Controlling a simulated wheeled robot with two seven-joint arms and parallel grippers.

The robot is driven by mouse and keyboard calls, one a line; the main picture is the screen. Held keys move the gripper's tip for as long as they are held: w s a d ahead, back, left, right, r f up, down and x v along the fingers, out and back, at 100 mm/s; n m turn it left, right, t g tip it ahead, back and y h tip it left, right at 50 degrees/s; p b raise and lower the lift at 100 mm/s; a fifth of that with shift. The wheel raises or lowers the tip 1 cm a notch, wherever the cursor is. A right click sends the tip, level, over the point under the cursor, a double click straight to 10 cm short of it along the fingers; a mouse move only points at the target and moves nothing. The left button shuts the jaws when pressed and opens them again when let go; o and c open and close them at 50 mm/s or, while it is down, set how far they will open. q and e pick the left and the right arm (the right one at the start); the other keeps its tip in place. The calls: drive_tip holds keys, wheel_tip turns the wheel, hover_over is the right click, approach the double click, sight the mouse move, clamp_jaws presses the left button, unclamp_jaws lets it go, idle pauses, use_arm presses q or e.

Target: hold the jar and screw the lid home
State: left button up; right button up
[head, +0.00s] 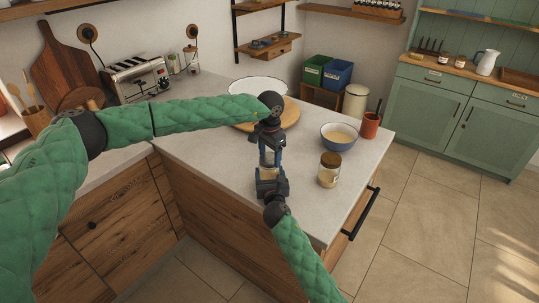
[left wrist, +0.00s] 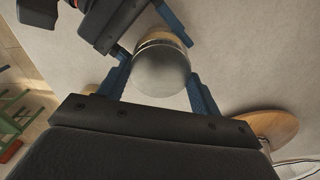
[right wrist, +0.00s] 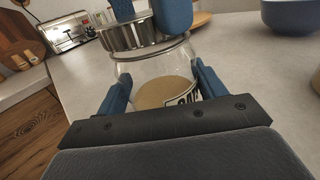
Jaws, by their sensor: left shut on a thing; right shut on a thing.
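A glass jar (right wrist: 150,72) with tan contents and a dark-lettered label stands upright near the counter's front corner. My right gripper (head: 269,176) is shut around its body from the front. A silvery metal lid (right wrist: 130,36) sits at the jar's mouth; the lid's grey round top fills the middle of the left wrist view (left wrist: 160,72). My left gripper (head: 269,150) comes from above and is shut on the lid. In the right wrist view the lid looks slightly tilted against the jar's rim. I cannot tell how far the threads engage. In the head view the grippers mostly hide the jar.
A second jar with a brown lid (head: 329,168) stands just right of my grippers. A blue bowl (head: 339,138) and an orange-red cup (head: 369,126) are behind it.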

use_arm(q)
drive_tip(key=shift+m, duration=0.4)
drive_tip(key=o, duration=0.9)
drive_tip(key=shift+o, duration=0.2)
drive_tip(key=shift+r, duration=0.1)
drive_tip(key=shift+r, duration=2.15)
drive_tip(key=shift+c, duration=0.3)
